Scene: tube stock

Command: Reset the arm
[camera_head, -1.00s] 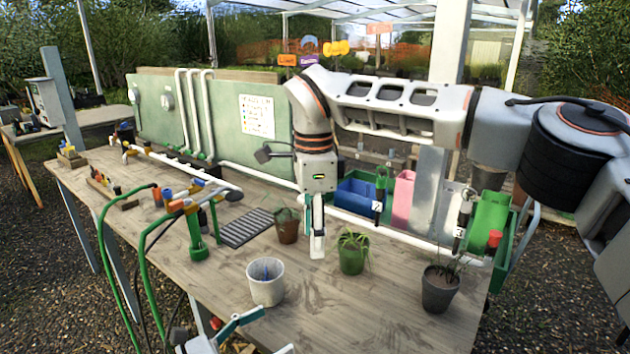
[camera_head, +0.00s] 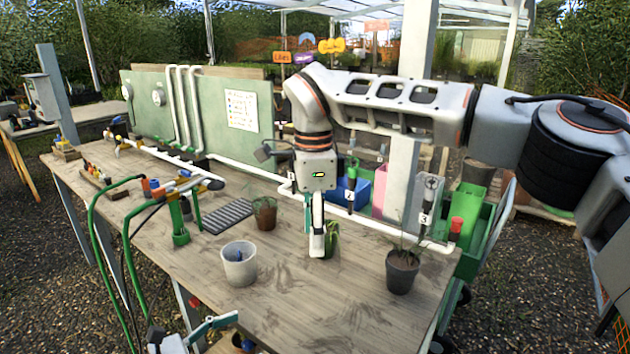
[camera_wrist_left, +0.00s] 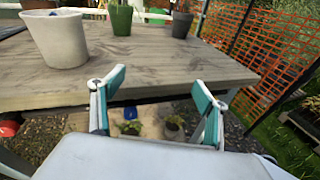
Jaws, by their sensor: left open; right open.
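My right gripper (camera_head: 312,232) points down over the table in the head view. Its arm comes in from the right. It is open and I see nothing between its fingers. It hides much of a green plant pot (camera_head: 332,238) behind it. My left gripper (camera_head: 222,332) is at the bottom edge of the head view, at the table's near edge. In the left wrist view it (camera_wrist_left: 157,100) is open with teal fingers apart and empty, in front of the table edge.
The wooden table (camera_head: 330,295) carries a white pot (camera_head: 239,263), a brown pot (camera_head: 264,213), a dark pot (camera_head: 402,270) and a black grate (camera_head: 227,216). Green hoses (camera_head: 97,225) hang at left. Small plants (camera_wrist_left: 131,127) sit below the table edge.

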